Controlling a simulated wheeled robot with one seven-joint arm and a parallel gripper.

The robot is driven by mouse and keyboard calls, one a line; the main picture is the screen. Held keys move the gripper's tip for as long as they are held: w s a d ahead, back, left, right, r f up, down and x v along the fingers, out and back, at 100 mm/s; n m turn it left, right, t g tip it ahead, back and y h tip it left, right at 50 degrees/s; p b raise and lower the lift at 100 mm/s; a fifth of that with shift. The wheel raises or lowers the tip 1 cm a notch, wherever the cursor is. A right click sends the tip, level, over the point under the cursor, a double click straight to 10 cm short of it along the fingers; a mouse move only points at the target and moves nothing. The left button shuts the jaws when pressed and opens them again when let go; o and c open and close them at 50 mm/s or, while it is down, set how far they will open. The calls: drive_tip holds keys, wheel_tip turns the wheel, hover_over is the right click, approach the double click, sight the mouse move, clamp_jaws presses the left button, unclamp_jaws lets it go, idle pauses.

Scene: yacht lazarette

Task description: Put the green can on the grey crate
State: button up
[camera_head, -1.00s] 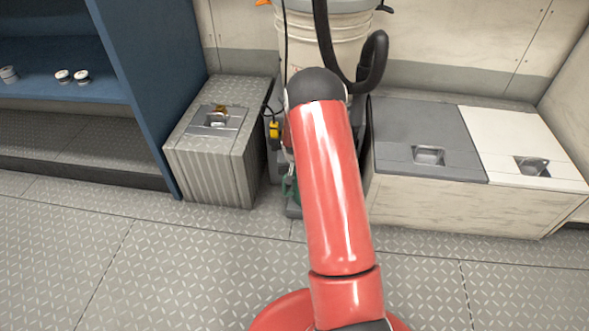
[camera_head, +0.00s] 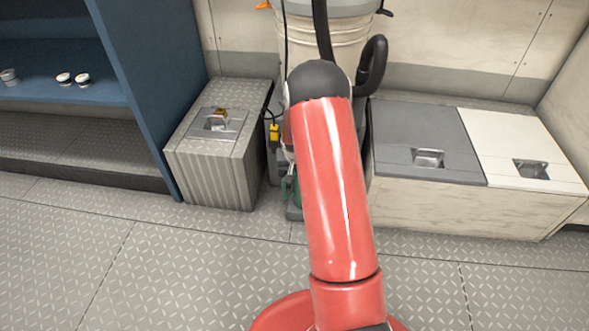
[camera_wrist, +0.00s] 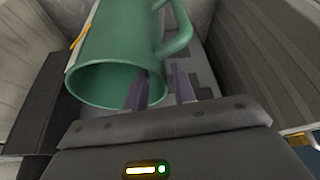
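The green can (camera_wrist: 110,45), mug-like with a side handle, fills the upper left of the wrist view, its round mouth facing me. In the head view only a green sliver (camera_head: 290,186) shows left of my red arm. My gripper (camera_wrist: 160,90) has two dark fingers apart, a gap between them. The left finger overlaps the can's mouth; the right one is just right of the rim, below the handle. I cannot tell whether either touches it. The grey crate (camera_head: 210,184), a ribbed box with a recessed latch on top, stands left of my arm in the head view.
A blue shelf unit (camera_head: 152,95) with small cups stands left of the crate. A pale bucket (camera_head: 325,45) with a black hose stands behind my arm. A bench with grey (camera_head: 425,135) and white (camera_head: 520,145) lids is at right. Open floor lies in front.

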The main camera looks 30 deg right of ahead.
drive_tip(key=s+a+r+n, duration=0.1)
drive_tip(key=s+a+r, duration=0.3)
drive_tip(key=r, duration=0.5)
drive_tip(key=s+a+r+t+p, duration=0.1)
drive_tip(key=s+a+r, duration=0.2)
drive_tip(key=s+r, duration=0.45)
drive_tip(key=s+a+r+n, duration=0.1)
drive_tip(key=s+a+r, duration=0.2)
drive_tip(key=r, duration=0.8)
drive_tip(key=s+a+r+n+y, duration=0.1)
drive_tip(key=s+a+r, duration=0.2)
drive_tip(key=s, duration=0.6)
drive_tip(key=s+a+r+n, duration=0.2)
drive_tip(key=s+a+r, duration=0.1)
drive_tip(key=s, duration=0.7)
drive_tip(key=shift+s+a+r+t+y, duration=0.15)
drive_tip(key=shift+s+a+t+y, duration=0.2)
drive_tip(key=shift+a, duration=0.4)
wheel_tip(320, 180, up, 10)
drive_tip(key=p, duration=0.9)
drive_tip(key=shift+f+p, duration=0.25)
drive_tip(key=shift+p, duration=0.05)
